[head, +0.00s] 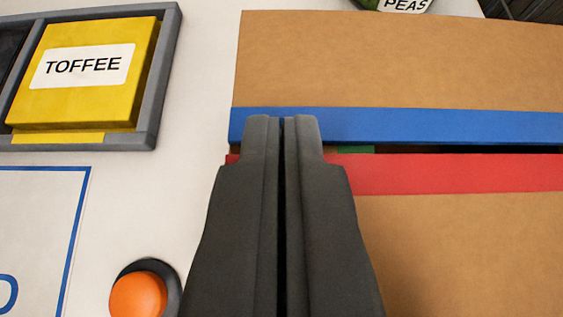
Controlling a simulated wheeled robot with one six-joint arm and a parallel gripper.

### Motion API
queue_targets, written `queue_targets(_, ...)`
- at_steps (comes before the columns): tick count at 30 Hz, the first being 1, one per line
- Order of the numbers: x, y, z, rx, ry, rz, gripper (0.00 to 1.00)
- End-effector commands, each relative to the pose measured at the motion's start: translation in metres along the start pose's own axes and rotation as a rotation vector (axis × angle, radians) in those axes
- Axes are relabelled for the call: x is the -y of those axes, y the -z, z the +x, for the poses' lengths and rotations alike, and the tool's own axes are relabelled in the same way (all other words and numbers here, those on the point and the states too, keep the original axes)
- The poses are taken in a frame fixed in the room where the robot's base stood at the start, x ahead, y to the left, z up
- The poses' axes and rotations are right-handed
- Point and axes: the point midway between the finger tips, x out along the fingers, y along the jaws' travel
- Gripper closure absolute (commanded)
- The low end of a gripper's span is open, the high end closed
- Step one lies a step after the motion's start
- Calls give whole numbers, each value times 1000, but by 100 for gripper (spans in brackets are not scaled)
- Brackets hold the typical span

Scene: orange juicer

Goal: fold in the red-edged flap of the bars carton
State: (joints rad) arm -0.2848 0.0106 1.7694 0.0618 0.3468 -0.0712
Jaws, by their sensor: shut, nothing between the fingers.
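The bars carton fills the right of the head view, seen from above. Its red-edged flap (470,250) is a brown panel with a red strip along its far edge. The blue-edged flap (400,65) lies beyond it, with a blue strip facing the red one. A narrow dark gap runs between the two strips, with a bit of green showing in it. My gripper (283,122) is shut and empty. It covers the left part of the red strip, and its tips overlap the blue strip in the picture. I cannot tell whether it touches either flap.
A yellow TOFFEE box (85,75) sits in a grey tray (150,100) at upper left. An orange button (138,295) and a blue-outlined area (75,215) are at lower left. A green PEAS item (400,5) stands beyond the carton. Pale table (190,110) between tray and carton is clear.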

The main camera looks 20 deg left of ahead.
Motion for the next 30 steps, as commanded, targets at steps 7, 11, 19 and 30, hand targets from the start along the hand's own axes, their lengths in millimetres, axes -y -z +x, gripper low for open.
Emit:
queue_targets(7, 0, -3, -10, 0, 0, 0, 100)
queue_targets(11, 0, -3, -13, 0, 0, 0, 100)
queue_targets(19, -2, 15, -25, -3, -1, 1, 100)
queue_targets(30, -3, 39, -88, -2, -2, 1, 100)
